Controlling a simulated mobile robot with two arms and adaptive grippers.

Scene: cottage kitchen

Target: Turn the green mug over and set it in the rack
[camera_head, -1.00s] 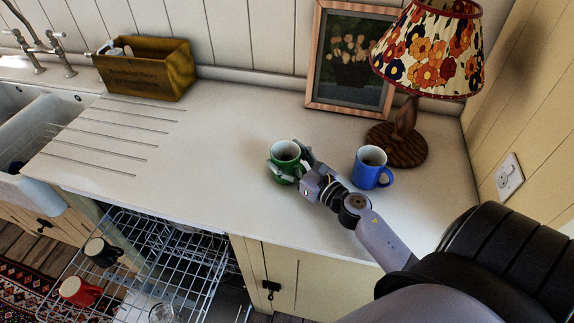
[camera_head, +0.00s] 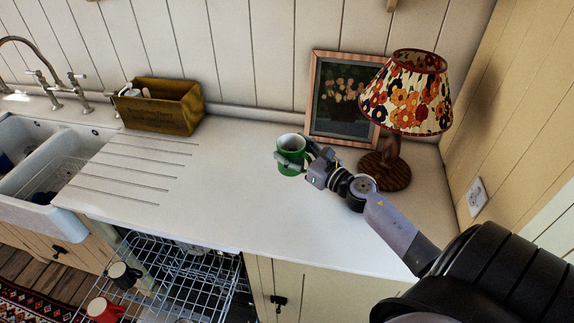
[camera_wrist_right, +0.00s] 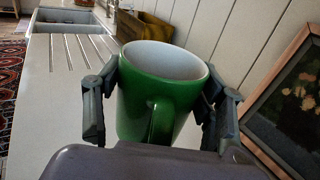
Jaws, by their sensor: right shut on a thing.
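The green mug (camera_head: 288,144) is upright, with a white inside and its open mouth up. My right gripper (camera_head: 293,160) is shut around its sides. In the right wrist view the mug (camera_wrist_right: 155,90) sits between the two fingers of the gripper (camera_wrist_right: 160,100), its handle toward the camera. It appears raised above the counter, but the gap is hard to judge. The wire rack (camera_head: 180,285) is pulled out below the counter at the lower left, holding a dark mug (camera_head: 122,275) and a red mug (camera_head: 103,309). My left gripper is out of view.
The white counter (camera_head: 225,190) is clear left of the mug. A lamp (camera_head: 385,170) and a framed picture (camera_head: 345,95) stand behind my right arm. A wooden box (camera_head: 160,108) stands at the back left, beside the sink (camera_head: 45,200).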

